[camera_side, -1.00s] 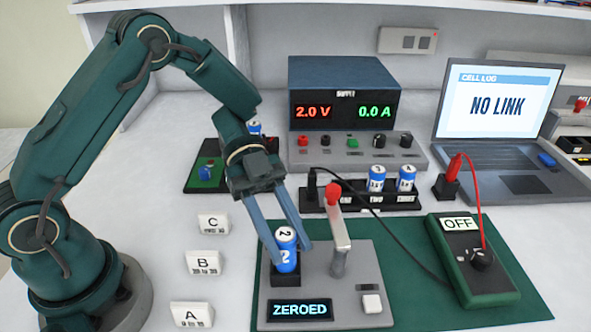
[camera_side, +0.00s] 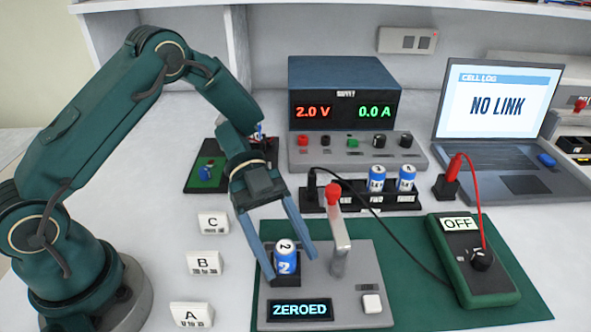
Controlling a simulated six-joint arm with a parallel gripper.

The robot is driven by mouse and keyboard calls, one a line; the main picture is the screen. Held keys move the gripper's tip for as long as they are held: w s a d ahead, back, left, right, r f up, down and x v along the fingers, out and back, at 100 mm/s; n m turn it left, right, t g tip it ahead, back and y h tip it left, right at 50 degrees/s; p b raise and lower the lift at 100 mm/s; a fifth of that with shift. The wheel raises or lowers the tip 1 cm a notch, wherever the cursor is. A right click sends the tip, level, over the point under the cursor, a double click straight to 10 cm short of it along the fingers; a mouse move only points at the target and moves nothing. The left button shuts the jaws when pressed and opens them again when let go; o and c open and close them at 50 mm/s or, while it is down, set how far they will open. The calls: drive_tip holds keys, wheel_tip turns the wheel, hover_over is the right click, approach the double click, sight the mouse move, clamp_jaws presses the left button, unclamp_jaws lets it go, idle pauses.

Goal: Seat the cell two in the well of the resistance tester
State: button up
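Cell two (camera_side: 285,261), a blue cylinder with a white top marked 2, stands upright in the black well (camera_side: 283,279) of the grey resistance tester (camera_side: 350,275). It sits lower in the well than its full height, with its upper part showing. My gripper (camera_side: 291,264) is open, with one blue finger on each side of the cell and visible gaps to it. The tester's display (camera_side: 300,310) reads ZEROED. Its lever with a red knob (camera_side: 334,192) stands raised just right of the well. The bottom of the cell is hidden inside the well.
A black rack (camera_side: 345,197) behind the tester holds two blue cells (camera_side: 377,180). A green meter (camera_side: 472,262) reading OFF lies to the right on a green mat (camera_side: 395,234). White cards A (camera_side: 191,315), B (camera_side: 204,263) and C (camera_side: 213,223) stand left. A black cable crosses the mat.

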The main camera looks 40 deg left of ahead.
drive_tip(key=shift+r, duration=0.15)
drive_tip(key=v, duration=1.2)
drive_tip(key=w+d+r+n+t, duration=0.3)
drive_tip(key=w+d+r+t, duration=0.2)
drive_tip(key=w+r+t, duration=0.55)
drive_tip(key=w+a+r+n+t+y, duration=0.4)
drive_tip(key=a+r+n+t+y, duration=0.3)
drive_tip(key=r+n+t+y, duration=0.25)
drive_tip(key=s+a+f+n+g+y, duration=0.2)
drive_tip(key=s+n+y, duration=0.1)
drive_tip(key=s, duration=0.2)
drive_tip(key=s+a+f+n+g+y, duration=0.1)
drive_tip(key=s+a+f+n+y, duration=0.2)
drive_tip(key=s+n, duration=0.15)
drive_tip(key=s+d+f+g+h, duration=0.1)
drive_tip(key=s+d+f+g, duration=0.2)
drive_tip(key=s, duration=0.5)
drive_tip(key=s+d+f+n+g+h, duration=0.1)
drive_tip(key=s+d+f+g, duration=0.2)
drive_tip(key=s+f, duration=0.3)
drive_tip(key=shift+s+n+g+h, duration=0.35)
drive_tip(key=shift+s+g, duration=0.25)
drive_tip(key=shift+s, duration=0.45)
